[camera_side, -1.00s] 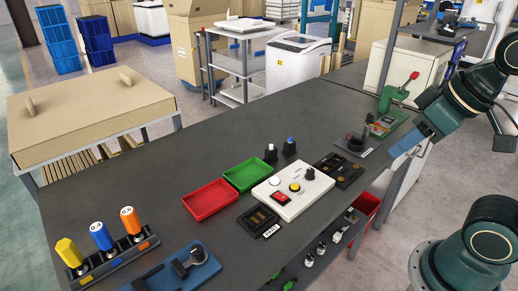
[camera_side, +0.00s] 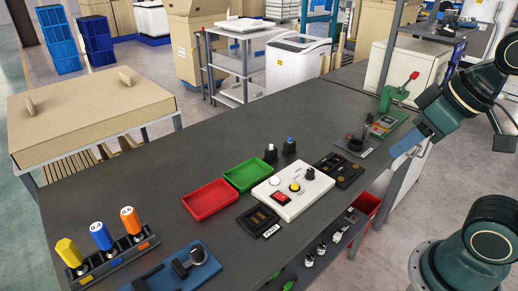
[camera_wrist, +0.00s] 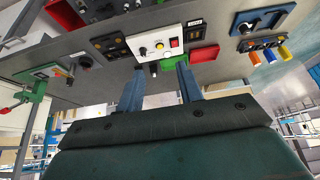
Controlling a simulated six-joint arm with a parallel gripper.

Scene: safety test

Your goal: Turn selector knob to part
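A white control box (camera_side: 292,192) lies on the dark bench. It carries a black selector knob (camera_side: 309,174), a yellow button (camera_side: 295,187) and a red switch (camera_side: 280,196). The knob also shows at the box's left end in the wrist view (camera_wrist: 143,52). Its pointing direction is too small to tell. A white label (camera_side: 271,231), seemingly reading PART, lies by a dark tray (camera_side: 258,219) at the box's near end. My gripper (camera_wrist: 160,67) is open and empty, with its two blue fingers apart. In the side view it hangs right of the box, clear of the knob.
Red (camera_side: 209,199) and green (camera_side: 246,174) trays lie left of the box. A green lever press (camera_side: 398,95) stands near my gripper. The bench's back left is clear.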

